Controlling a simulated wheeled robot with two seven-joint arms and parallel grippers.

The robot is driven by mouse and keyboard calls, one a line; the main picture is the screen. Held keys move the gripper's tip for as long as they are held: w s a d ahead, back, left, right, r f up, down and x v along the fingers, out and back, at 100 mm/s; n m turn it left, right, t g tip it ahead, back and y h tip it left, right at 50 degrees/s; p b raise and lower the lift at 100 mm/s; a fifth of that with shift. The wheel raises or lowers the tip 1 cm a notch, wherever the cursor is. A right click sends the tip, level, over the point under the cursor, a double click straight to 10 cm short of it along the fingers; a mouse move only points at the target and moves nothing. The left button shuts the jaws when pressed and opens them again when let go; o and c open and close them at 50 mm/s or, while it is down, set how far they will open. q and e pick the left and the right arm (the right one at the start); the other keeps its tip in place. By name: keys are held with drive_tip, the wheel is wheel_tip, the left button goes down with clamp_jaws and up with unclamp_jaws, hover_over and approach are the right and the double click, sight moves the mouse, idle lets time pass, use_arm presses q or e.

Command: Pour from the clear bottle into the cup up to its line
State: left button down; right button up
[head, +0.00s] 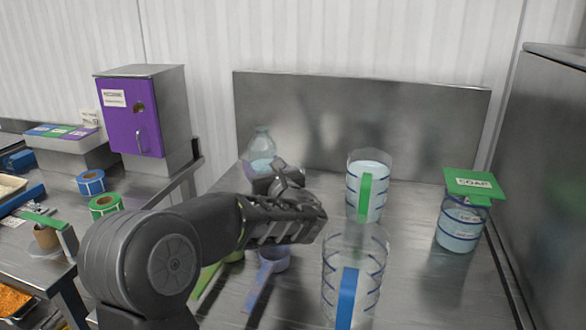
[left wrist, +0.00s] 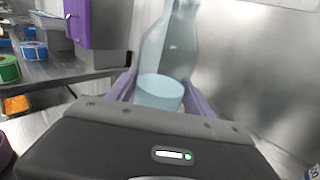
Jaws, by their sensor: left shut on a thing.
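The clear bottle (head: 262,147) holds pale blue liquid and stands roughly upright at the back of the steel table. My left gripper (head: 268,172) is shut on it; in the left wrist view the bottle (left wrist: 165,60) is between the purple fingers (left wrist: 158,95). The gripper hides its lower part in the head view, so I cannot tell whether it touches the table. A clear cup with a green strip (head: 366,185) holds pale liquid. A clear cup with a blue strip (head: 352,275) stands in front and looks empty. My right gripper is not in view.
A jar with a green SOAP lid (head: 460,222) stands at the right. A blue-handled scoop (head: 268,270) and a green-handled one (head: 207,280) lie near my left arm. A purple-doored box (head: 130,115) and tape rolls (head: 92,182) are on the left table. A steel backsplash (head: 400,120) rises behind.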

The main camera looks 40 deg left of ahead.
sight(259, 166)
use_arm(q)
drive_tip(key=s+d, duration=0.1)
drive_tip(key=s+d+r, duration=0.1)
drive_tip(key=s, duration=0.1)
drive_tip(key=s+d, duration=0.1)
drive_tip(key=d, duration=0.1)
drive_tip(key=shift+s+r+p, duration=0.2)
drive_tip(key=shift+r+p, duration=0.1)
drive_tip(key=shift+r, duration=0.05)
drive_tip(key=shift+s, duration=0.1)
idle(0.4)
